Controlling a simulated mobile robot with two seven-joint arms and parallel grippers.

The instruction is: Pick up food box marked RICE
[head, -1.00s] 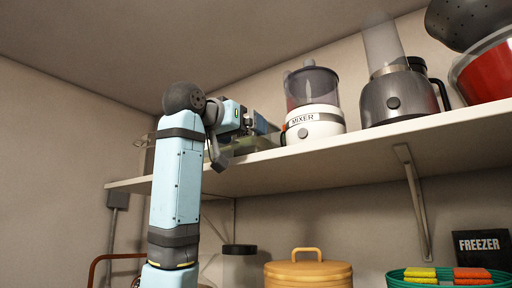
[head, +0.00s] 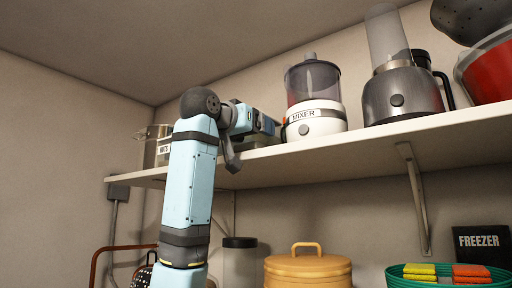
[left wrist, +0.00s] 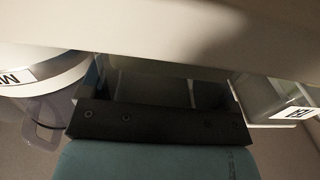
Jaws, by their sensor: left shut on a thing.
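My left gripper (head: 268,124) is over the upper shelf, close to the left side of the white mixer (head: 316,118). It is shut on a box, mostly hidden by my gripper and wrist in the head view. In the left wrist view, a dim grey box (left wrist: 150,78) shows beyond the dark gripper body. No RICE label is readable on it. The wrist picture is upside down, with the mixer (left wrist: 35,82) at left and a container with a partly readable white label (left wrist: 292,114) at right. My right gripper is not in view.
Containers (head: 163,148) stand at the shelf's left end, one with a small label. A grey blender (head: 402,95) and a red bowl (head: 490,70) stand right of the mixer. The shelf (head: 340,150) has a front edge and brackets. Below are a yellow pot (head: 308,272) and green basket (head: 400,278).

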